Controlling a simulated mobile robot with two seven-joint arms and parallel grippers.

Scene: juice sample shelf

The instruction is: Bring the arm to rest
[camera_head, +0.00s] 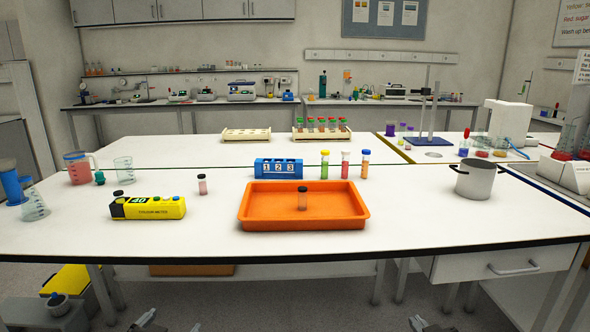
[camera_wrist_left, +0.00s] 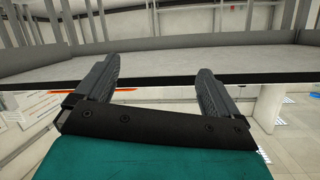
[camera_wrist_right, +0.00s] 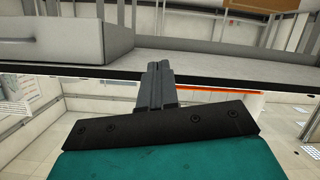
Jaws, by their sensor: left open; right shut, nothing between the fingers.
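My left gripper (camera_head: 170,321) shows at the bottom edge of the head view, below and in front of the bench's front edge. In the left wrist view its two fingers (camera_wrist_left: 156,77) stand wide apart with nothing between them. My right gripper (camera_head: 418,322) is also at the bottom edge of the head view, right of the middle. In the right wrist view its fingers (camera_wrist_right: 159,68) are pressed together and hold nothing. Both grippers are clear of everything on the bench. Most of both arms is out of view.
The white bench (camera_head: 420,232) lies ahead. On it are an orange tray (camera_head: 258,224) with a small capped vial (camera_head: 303,203) inside, a yellow colorimeter (camera_head: 160,208), another vial (camera_head: 202,185), a blue numbered block (camera_head: 279,168), and a metal pot (camera_head: 477,182). A drawer (camera_head: 490,266) hangs beneath.

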